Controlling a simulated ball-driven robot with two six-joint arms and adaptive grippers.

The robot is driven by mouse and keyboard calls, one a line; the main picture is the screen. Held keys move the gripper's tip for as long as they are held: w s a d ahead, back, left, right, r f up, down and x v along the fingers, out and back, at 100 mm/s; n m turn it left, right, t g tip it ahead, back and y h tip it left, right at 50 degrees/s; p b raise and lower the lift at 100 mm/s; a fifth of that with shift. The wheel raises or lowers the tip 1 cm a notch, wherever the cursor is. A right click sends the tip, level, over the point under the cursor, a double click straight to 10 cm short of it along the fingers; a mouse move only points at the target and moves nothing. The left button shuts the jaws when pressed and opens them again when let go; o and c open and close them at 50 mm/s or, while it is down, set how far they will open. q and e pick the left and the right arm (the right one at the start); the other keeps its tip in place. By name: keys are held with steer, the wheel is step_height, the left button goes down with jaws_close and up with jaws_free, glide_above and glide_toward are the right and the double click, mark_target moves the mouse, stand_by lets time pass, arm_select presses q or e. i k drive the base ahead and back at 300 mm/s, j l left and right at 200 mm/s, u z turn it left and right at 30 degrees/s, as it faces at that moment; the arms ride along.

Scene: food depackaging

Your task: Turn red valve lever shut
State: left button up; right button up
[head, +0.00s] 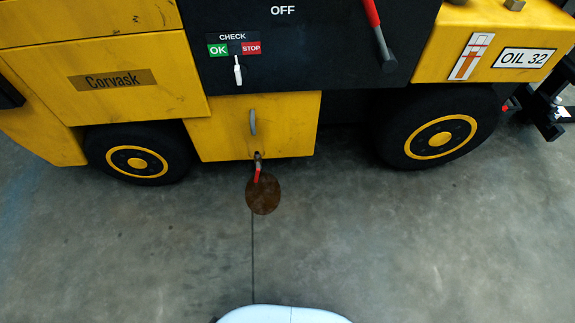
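A small metal valve (258,158) sticks out at the lower edge of the yellow box panel on the machine's underside. Its short red lever (257,176) points down from it, in line with the outlet as far as I can tell at this size. A round brown puddle (263,197) lies on the floor below and partly behind the lever in the picture. Neither of my grippers shows in the head view, and nothing touches the lever.
The yellow and black machine (140,80) fills the top, with a left wheel (138,160) and right wheel (440,137). A larger red-handled lever (381,42) and a white check switch (238,70) sit on its black panel. Black structure (545,107) juts out right. The floor in front is open.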

mark_target(258, 171)
steer(key=j+u, duration=0.1)
steer(key=u, duration=0.35)
steer(key=i+j+z, duration=0.15)
steer(key=j, duration=0.2)
steer(key=i+j+z, duration=0.35)
steer(key=j, duration=0.4)
steer(key=i+j+z, duration=0.15)
steer(key=j, duration=0.25)
steer(key=i+j+z, duration=0.15)
steer(key=j, duration=0.25)
